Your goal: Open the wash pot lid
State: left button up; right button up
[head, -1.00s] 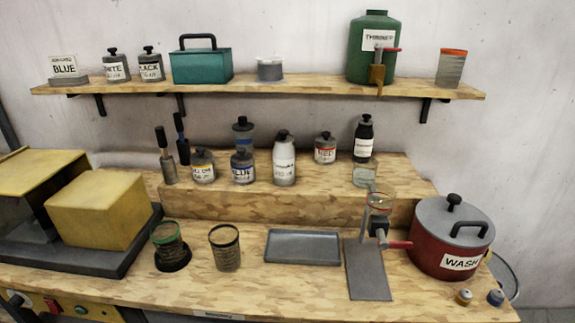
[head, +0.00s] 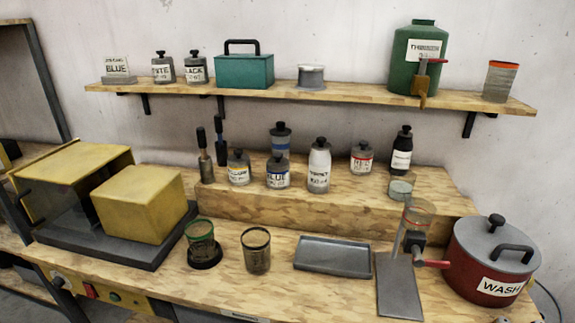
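The wash pot (head: 470,272) is a dark red pot with a white WASH label, at the right end of the workbench. Its grey lid (head: 480,242) sits on top and looks closed. The lid has a black knob and a black arched handle (head: 514,254). Neither of my grippers shows in the head view.
A stand with a clear cup and red lever (head: 432,264) is just left of the pot. A grey tray (head: 333,257), two mesh cups (head: 256,251) and a yellow box machine (head: 138,204) lie further left. Bottles stand on the riser (head: 290,212). A shelf (head: 350,92) runs above.

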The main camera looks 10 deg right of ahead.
aim_at(499, 234)
jog(key=z, duration=1.55)
jog(key=i+l, duration=0.15)
jog(key=l, duration=0.25)
jog(key=i+l, duration=0.1)
jog(key=l, duration=0.35)
jog(key=i+l, duration=0.15)
jog(key=l, duration=0.25)
jog(key=i+l, duration=0.1)
jog(key=l, duration=0.35)
jog(key=l+u, duration=0.15)
jog(key=u, duration=0.35)
jog(key=i+l+u, duration=0.1)
jog(key=u, duration=0.4)
jog(key=l+u, duration=0.1)
jog(key=u, duration=0.9)
